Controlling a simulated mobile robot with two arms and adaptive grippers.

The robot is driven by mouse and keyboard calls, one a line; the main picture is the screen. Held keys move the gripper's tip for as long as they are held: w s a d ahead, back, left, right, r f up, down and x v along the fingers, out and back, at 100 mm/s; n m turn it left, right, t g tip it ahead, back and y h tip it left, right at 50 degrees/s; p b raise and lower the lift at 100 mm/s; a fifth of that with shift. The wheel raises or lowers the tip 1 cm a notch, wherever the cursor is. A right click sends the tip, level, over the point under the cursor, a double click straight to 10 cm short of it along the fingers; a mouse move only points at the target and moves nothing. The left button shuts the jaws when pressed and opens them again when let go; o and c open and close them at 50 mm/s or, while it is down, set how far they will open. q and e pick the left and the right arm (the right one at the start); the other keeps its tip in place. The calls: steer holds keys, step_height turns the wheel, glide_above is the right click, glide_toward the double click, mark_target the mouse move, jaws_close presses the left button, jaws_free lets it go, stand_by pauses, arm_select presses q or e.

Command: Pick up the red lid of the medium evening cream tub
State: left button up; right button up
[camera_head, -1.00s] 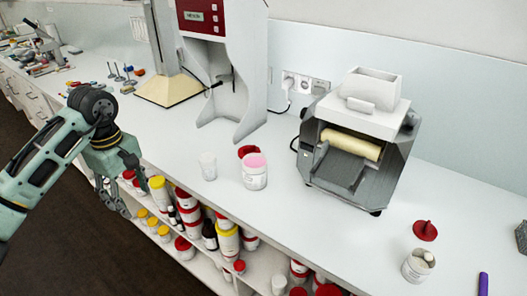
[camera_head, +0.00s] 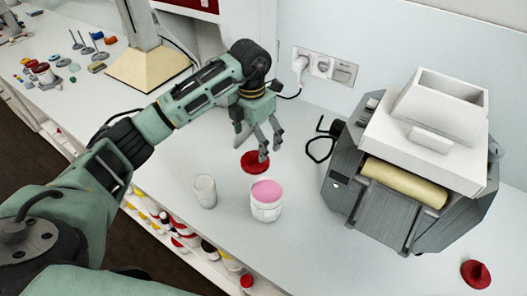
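A round red lid (camera_head: 254,162) with a raised middle lies on the counter behind an open white tub. The white tub (camera_head: 266,207) is filled with pink cream, and its label is too small to read. My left gripper (camera_head: 269,150) hangs pointing down just above the red lid, its fingers apart and nothing between them. I cannot tell whether a fingertip touches the lid. A second red lid (camera_head: 476,274) with a pointed middle lies at the lower right. My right gripper is not in view.
A small clear cup (camera_head: 204,192) stands left of the tub. A grey and white roller mill (camera_head: 405,170) fills the right, with a black cable loop (camera_head: 322,142) beside it. Wall sockets (camera_head: 325,67) are behind.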

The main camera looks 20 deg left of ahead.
mark_target(255, 156)
arm_select(q)
steer(key=shift+s+d+f+p, duration=0.1)
steer(key=shift+s+f+p, duration=0.1)
steer(key=shift+f, duration=0.25)
steer(key=shift+s+d+f+p, duration=0.1)
steer(key=shift+f+p, duration=0.05)
steer(key=shift+f, duration=0.25)
steer(key=f, duration=0.1)
steer(key=f+p, duration=0.1)
steer(key=f, duration=0.1)
steer(key=f+p, duration=0.1)
steer(key=shift+w+a+f, duration=0.1)
steer(key=shift+w+f, duration=0.3)
steer(key=shift+f, duration=0.3)
steer(key=shift+c, duration=1.1)
steer(key=c, duration=0.6)
steer(key=shift+c, duration=0.2)
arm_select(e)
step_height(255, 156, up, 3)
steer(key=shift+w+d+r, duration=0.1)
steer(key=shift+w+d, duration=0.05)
